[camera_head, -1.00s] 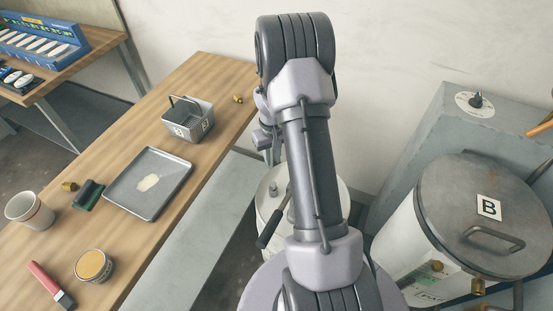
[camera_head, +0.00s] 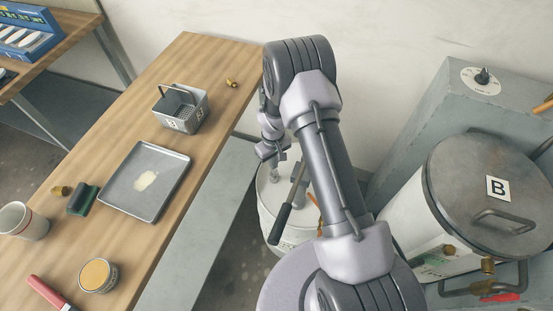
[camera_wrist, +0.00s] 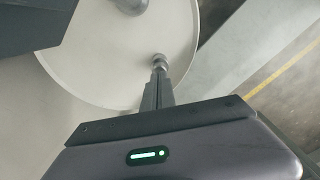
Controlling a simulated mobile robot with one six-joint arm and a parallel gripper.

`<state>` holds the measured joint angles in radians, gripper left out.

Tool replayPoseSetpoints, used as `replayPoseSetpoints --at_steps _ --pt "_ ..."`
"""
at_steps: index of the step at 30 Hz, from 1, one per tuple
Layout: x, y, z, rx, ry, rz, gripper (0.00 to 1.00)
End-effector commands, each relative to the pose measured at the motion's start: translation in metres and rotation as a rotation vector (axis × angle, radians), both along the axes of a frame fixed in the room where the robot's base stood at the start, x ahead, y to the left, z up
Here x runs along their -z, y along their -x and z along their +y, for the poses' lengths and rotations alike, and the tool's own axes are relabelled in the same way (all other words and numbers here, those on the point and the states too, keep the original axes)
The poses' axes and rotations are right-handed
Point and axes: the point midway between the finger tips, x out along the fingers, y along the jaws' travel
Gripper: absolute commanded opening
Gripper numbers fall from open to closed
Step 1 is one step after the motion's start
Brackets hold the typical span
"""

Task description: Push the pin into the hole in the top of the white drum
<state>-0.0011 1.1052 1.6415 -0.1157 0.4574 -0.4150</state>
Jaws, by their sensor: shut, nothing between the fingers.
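The white drum (camera_head: 265,202) stands on the floor between the table and the grey cabinet, partly behind my arm. Its round pale lid (camera_wrist: 100,62) fills much of the wrist view. My gripper (camera_wrist: 159,76) is shut, with its fingers pointing at the lid near its edge. A small grey knob-like piece, apparently the pin (camera_wrist: 160,61), shows right at the fingertips. It stands on the lid and seems to touch them. How deep it sits and the hole itself are hidden. In the head view my gripper (camera_head: 273,170) is small above the drum.
A grey post (camera_wrist: 130,5) rises from the lid. The wooden table (camera_head: 205,165) at left holds a basket (camera_head: 183,108) and tray (camera_head: 146,180). A lidded drum marked B (camera_head: 470,180) stands right.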

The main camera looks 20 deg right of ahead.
Motion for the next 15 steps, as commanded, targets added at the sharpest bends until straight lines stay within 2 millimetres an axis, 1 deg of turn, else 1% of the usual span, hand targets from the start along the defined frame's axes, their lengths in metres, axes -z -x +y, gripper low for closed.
replayPoseSetpoints --at_steps 1,3,15 --pt "0.0114 -0.0001 -0.0002 0.001 0.000 0.000 0.00" --pt "0.0171 -0.0001 -0.0003 0.001 0.000 0.000 0.00" --pt "0.0176 -0.0001 -0.0005 0.001 0.000 0.000 0.00"
